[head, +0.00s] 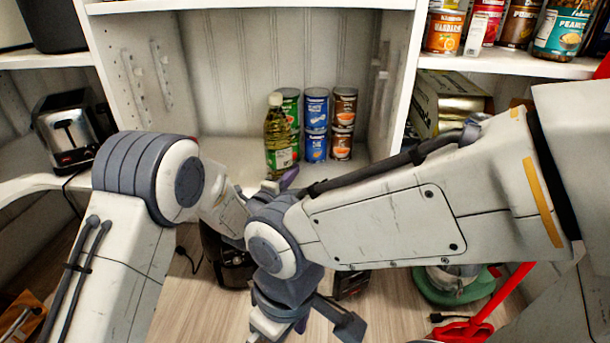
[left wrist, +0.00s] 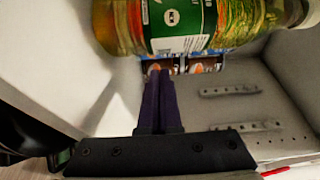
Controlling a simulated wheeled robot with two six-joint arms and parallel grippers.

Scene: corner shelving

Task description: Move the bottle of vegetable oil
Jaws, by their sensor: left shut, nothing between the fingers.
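The bottle of vegetable oil (head: 278,142), yellow with a green label and pale cap, stands upright on the middle shelf, left of the stacked cans. My left gripper (head: 288,178) shows as a purple fingertip just below and in front of the bottle. In the left wrist view its purple fingers (left wrist: 157,72) are together and empty, close to the bottle; contact cannot be told.
Green, blue (head: 316,110) and brown cans (head: 343,120) stand stacked right of the bottle. White side panels (head: 400,85) bound this bay. A toaster (head: 70,130) stands on the left shelf. My right arm crosses in front of the lower shelving.

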